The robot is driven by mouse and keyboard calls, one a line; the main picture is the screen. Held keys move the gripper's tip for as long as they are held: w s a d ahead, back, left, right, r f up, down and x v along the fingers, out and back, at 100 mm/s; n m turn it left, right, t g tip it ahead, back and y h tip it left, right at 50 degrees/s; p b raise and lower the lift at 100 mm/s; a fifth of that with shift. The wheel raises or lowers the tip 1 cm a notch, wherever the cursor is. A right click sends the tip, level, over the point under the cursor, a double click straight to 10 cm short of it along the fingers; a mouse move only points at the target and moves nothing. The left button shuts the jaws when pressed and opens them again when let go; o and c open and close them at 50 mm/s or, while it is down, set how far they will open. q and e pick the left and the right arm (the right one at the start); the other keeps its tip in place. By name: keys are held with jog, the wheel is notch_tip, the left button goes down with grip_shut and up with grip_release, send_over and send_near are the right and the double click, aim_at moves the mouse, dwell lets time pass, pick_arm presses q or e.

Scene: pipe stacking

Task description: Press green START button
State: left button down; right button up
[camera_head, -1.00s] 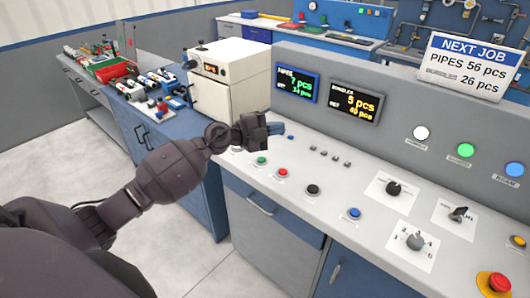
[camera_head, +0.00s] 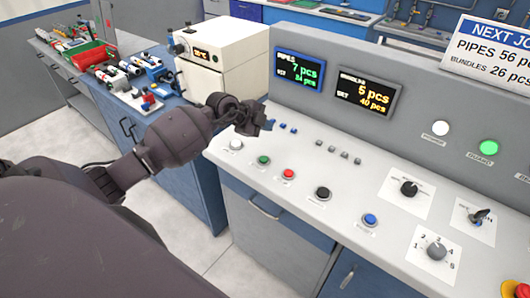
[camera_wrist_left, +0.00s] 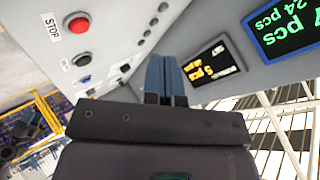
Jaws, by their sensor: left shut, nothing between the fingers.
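The green button (camera_head: 263,160) is on the sloping light-grey console top, just left of the red button (camera_head: 288,174). Its label is too small to read in the head view. My left gripper (camera_head: 269,124) is over the back of the console top, above and beyond the green button and apart from it. Its blue fingers (camera_wrist_left: 166,78) are closed together and empty in the left wrist view. That view shows the red button (camera_wrist_left: 79,25) with a STOP label; the green button is not visible there. My right gripper is not in view.
A white button (camera_head: 236,144) lies left of the green one. Black (camera_head: 322,193) and blue (camera_head: 370,220) buttons lie to the right, with knobs (camera_head: 409,188) beyond. Two displays (camera_head: 299,70) stand on the raised back panel. The front strip of the console is clear.

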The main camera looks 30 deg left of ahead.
pick_arm(q)
jog(key=shift+s+f+n+g, duration=0.3)
jog(key=shift+s+n, duration=0.25)
jog(key=shift+n, duration=0.55)
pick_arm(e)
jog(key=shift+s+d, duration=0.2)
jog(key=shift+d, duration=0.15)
pick_arm(q)
jog(key=shift+d+r, duration=0.1)
